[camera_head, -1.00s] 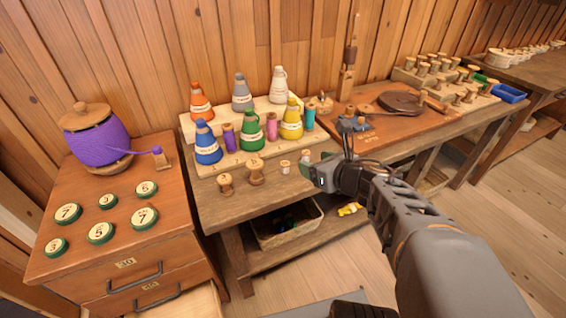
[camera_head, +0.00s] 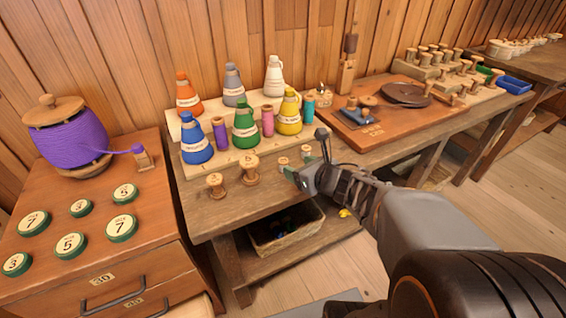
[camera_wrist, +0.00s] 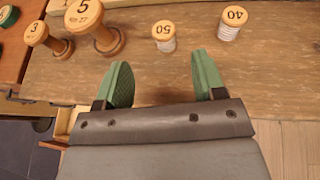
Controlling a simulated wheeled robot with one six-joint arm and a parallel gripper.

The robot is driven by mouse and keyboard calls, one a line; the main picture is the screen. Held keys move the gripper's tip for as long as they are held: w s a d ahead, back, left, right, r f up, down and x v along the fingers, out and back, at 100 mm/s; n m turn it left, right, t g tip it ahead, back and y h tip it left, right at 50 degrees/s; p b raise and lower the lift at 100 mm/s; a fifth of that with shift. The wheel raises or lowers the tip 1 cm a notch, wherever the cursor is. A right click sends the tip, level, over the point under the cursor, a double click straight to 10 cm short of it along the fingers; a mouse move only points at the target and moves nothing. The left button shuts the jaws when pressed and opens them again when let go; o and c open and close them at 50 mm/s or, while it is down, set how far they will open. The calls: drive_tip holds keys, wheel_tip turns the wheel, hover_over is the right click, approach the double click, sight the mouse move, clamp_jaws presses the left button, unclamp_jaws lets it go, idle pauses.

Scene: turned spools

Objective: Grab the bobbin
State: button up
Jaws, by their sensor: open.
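Two small bobbins with white thread and wooden tops stand upright on the bench. One is marked 50 (camera_wrist: 163,38) and the other 40 (camera_wrist: 232,24); in the head view they show as a left one (camera_head: 284,163) and a right one (camera_head: 307,152). Two larger bare wooden spools stand to their left, marked 3 (camera_wrist: 46,37) and 5 (camera_wrist: 95,27). My gripper (camera_wrist: 160,68) is open and empty, its green fingers apart. The bobbin marked 50 is just beyond the fingertips, in line with the gap. In the head view my gripper (camera_head: 291,175) is at the bench's front edge.
Several thread cones, including a green one (camera_head: 245,128), stand on a stepped rack behind. A basket (camera_head: 286,235) sits on the lower shelf. A drawer cabinet (camera_head: 150,250) with numbered discs stands at left. A board (camera_head: 400,118) with tools lies to the right.

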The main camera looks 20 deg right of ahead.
sight(283, 160)
drive_tip(key=x, duration=0.4)
drive_tip(key=shift+p, duration=0.35)
drive_tip(key=shift+d+b+x, duration=0.2)
drive_tip(key=shift+b+x, duration=0.2)
drive_tip(key=shift+x, duration=2.85)
drive_tip(key=c, duration=1)
drive_tip(key=shift+r, duration=0.1)
